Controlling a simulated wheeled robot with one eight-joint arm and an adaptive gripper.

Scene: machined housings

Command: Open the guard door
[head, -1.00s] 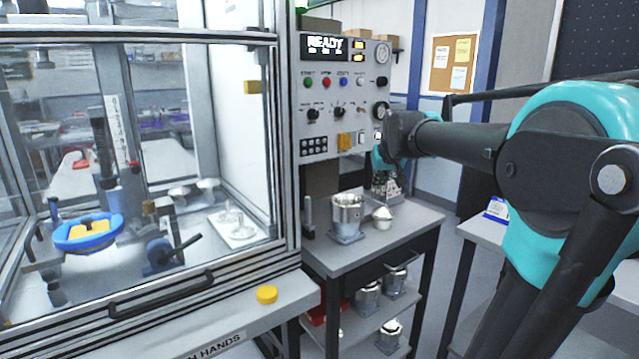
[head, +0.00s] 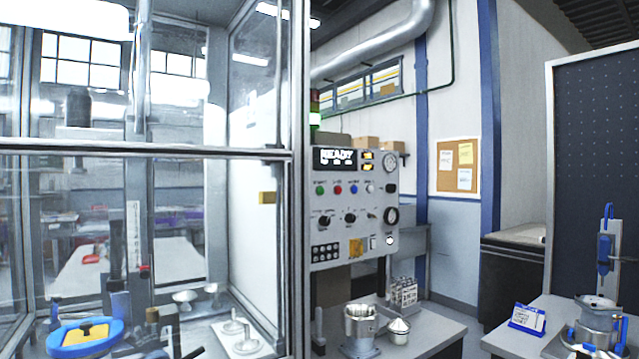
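The guard door (head: 215,152) is the clear panelled front of the metal-framed enclosure on the left of the head view. Its horizontal frame bar crosses at mid-height. The lower edge and the black handle are outside the picture now. Through the panel I see a blue ring-shaped fixture with a yellow centre (head: 86,338). The door appears closed, with its lower part out of sight. My gripper and arm are not in view.
A control panel reading READY (head: 352,205) stands right of the enclosure. Below it a grey bench (head: 432,328) holds a metal housing (head: 360,328), a cone-shaped part (head: 398,330) and a rack of small parts (head: 404,293). Another table (head: 500,342) stands at the right.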

